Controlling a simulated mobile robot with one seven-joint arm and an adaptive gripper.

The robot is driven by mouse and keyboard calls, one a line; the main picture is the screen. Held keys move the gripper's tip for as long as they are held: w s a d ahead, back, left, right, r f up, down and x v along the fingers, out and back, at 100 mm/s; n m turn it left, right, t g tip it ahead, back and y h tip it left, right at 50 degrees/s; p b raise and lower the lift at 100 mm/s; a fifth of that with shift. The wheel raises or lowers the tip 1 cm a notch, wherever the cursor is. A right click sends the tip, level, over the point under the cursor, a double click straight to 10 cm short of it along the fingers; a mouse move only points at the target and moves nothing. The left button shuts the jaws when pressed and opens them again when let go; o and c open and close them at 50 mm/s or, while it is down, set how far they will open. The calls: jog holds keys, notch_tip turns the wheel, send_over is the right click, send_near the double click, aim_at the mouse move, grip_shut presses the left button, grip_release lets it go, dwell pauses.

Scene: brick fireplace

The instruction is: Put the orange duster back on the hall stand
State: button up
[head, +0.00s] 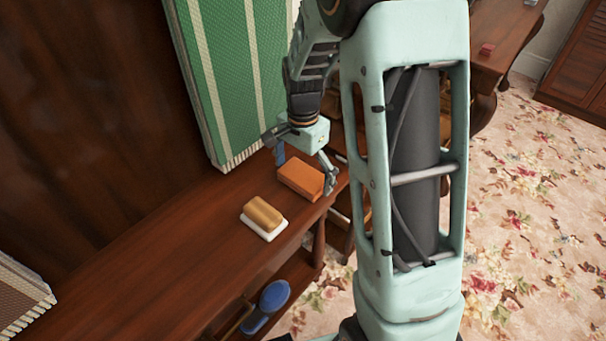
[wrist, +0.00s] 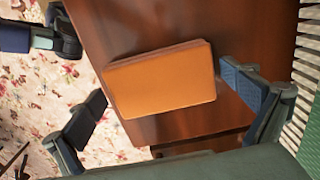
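The orange duster (head: 301,179), a flat orange block, appears to lie on the dark wooden top of the hall stand (head: 185,250), near its front edge. In the wrist view the duster (wrist: 165,82) lies between and beyond my fingertips, tilted a little. My gripper (head: 304,167) is over the duster with fingers spread wide, one towards each end. In the wrist view my gripper (wrist: 168,100) shows a gap on the left side of the duster and a smaller one on the right. I see nothing held.
A tan block on a white base (head: 263,217) sits on the wooden top, nearer the camera than the duster. A green striped panel (head: 235,75) leans at the back. A blue round object (head: 274,295) is on a lower shelf. Flowered carpet (head: 530,200) lies right.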

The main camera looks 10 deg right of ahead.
aim_at(304, 174)
jog(key=shift+r, duration=0.1)
notch_tip(304, 174, up, 12)
jog(key=p, duration=0.2)
jog(key=shift+p, duration=0.3)
jog(key=shift+d+r, duration=0.1)
jog(key=shift+r, duration=0.05)
dwell(0.3)
